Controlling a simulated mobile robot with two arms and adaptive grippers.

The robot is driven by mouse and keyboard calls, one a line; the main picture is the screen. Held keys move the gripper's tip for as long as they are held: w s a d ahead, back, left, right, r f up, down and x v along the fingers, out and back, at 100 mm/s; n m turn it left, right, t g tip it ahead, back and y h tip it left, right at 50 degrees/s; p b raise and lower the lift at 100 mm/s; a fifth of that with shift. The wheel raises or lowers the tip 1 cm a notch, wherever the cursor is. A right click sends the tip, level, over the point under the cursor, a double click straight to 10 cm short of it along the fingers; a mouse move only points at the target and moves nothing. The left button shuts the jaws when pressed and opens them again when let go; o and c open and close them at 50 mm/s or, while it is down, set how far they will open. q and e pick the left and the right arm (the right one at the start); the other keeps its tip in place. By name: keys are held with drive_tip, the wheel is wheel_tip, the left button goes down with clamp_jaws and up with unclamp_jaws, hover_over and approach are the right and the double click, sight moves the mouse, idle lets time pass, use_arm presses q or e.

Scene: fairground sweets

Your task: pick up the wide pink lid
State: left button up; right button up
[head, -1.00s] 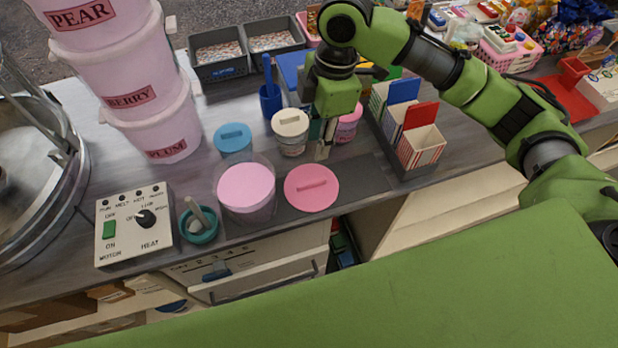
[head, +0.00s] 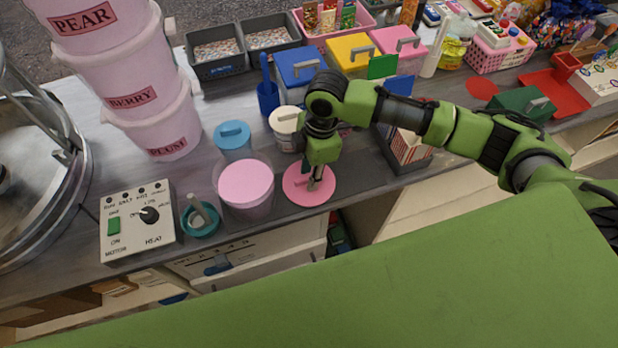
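The wide pink lid (head: 296,194) is a flat round disc with a raised bar handle. It lies on the dark strip of the counter, just right of a wide clear tub with a pink top (head: 246,181). My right gripper (head: 315,184) points down over the lid, with its fingertips at the handle. The fingers hide much of the handle, so I cannot tell whether they are closed on it. My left gripper is not in view.
A blue-lidded tub (head: 233,136) and a cream-lidded tub (head: 285,120) stand behind. A teal bowl with a pestle (head: 200,219) and a heat control box (head: 137,222) are left. Striped boxes (head: 409,148) stand right. The counter's front edge is close to the lid.

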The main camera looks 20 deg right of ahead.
drive_tip(key=shift+f, duration=0.15)
clamp_jaws()
